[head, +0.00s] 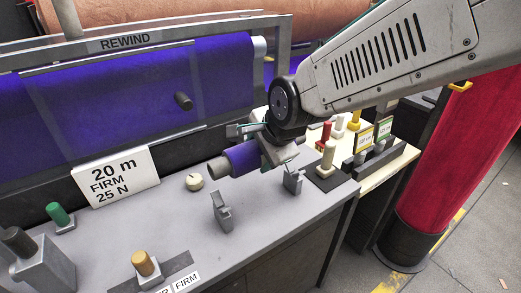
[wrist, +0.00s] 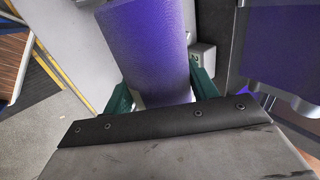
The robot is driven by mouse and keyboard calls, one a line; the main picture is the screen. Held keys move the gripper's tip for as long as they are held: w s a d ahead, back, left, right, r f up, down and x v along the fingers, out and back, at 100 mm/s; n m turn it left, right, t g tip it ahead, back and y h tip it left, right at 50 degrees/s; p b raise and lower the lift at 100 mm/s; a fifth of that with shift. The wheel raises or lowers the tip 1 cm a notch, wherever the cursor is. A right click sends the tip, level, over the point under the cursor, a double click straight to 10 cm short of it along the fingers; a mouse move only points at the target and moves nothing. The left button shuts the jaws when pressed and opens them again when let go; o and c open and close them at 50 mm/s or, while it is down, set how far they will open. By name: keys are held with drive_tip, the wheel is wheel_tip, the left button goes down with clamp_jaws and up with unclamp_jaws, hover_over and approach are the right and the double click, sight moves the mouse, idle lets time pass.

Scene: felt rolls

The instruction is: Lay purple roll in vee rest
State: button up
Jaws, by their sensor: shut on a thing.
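The purple roll (head: 243,158) is a short felt roll on a grey core whose end sticks out at the left. My gripper (head: 262,146) is shut on it and holds it above the grey bench top. In the wrist view, the purple roll (wrist: 145,45) lies between the green fingers of my gripper (wrist: 162,85). The vee rest shows as two grey notched uprights, a near one (head: 222,212) and a far one (head: 293,181). The roll is above and behind them, apart from both. My gripper hides the roll's right end in the head view.
A cream knob (head: 194,182) sits just left of the roll. The rewind frame with purple felt (head: 90,100) stands behind. A sign (head: 116,177) reads 20 m, firm, 25 N. Several coloured pegs stand at the right, and a big red roll (head: 468,140) stands beyond.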

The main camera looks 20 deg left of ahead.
drive_tip(key=shift+s, duration=0.1)
wheel_tip(320, 180, down, 8)
drive_tip(key=shift+r, duration=0.2)
idle(0.4)
drive_tip(key=shift+f, duration=0.6)
idle(1.1)
drive_tip(key=o, duration=1.3)
drive_tip(key=shift+o, duration=0.2)
drive_tip(key=v, duration=0.7)
drive_tip(key=shift+s+d+r, duration=0.2)
drive_tip(key=shift+s+r, duration=0.05)
